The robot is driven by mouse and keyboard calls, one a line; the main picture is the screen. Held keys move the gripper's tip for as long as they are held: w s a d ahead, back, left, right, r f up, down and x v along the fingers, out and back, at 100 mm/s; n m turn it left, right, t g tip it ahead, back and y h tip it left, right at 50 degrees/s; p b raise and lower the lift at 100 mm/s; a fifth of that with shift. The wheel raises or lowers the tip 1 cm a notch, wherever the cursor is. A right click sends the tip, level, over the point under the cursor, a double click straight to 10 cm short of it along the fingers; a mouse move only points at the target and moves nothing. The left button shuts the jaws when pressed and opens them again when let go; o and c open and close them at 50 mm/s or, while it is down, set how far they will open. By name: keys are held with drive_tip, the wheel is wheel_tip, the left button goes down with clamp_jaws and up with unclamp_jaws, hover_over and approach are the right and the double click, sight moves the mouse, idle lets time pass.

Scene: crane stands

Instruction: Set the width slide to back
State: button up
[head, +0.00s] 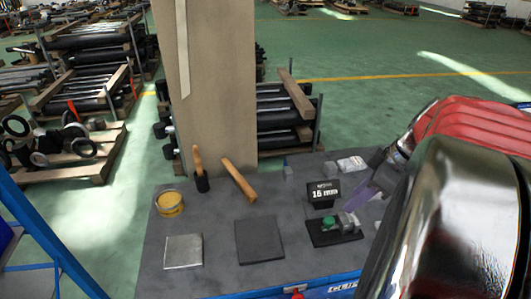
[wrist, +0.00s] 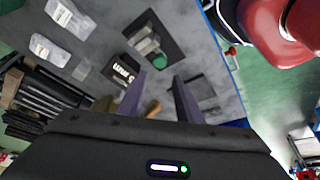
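The width slide device has a black base plate (head: 322,238) at the right of the grey table. On it are a green knob (head: 329,222) and a grey metal block (head: 348,222). A black display (head: 323,190) behind it reads 15 mm. In the wrist view the green knob (wrist: 159,62) and the metal block (wrist: 145,42) lie beyond my fingertips, with the display (wrist: 122,72) beside them. My gripper (wrist: 161,92) is open, its two purple-grey fingers apart with nothing between them. In the head view one finger shows to the right of the display. I see no contact with the slide.
The table (head: 215,275) also holds a silver plate (head: 183,251), a dark pad (head: 259,240), a yellow tin (head: 170,203), a mallet (head: 201,170) and a wooden handle (head: 239,180). Clear plastic pieces (wrist: 70,18) lie at the back. A beige post (head: 210,90) rises behind.

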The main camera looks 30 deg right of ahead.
sight(330, 219)
drive_tip(key=x, duration=1)
drive_tip(key=shift+w+f, duration=0.1)
drive_tip(key=shift+f, duration=0.3)
drive_tip(key=shift+c, duration=0.6)
clamp_jaws()
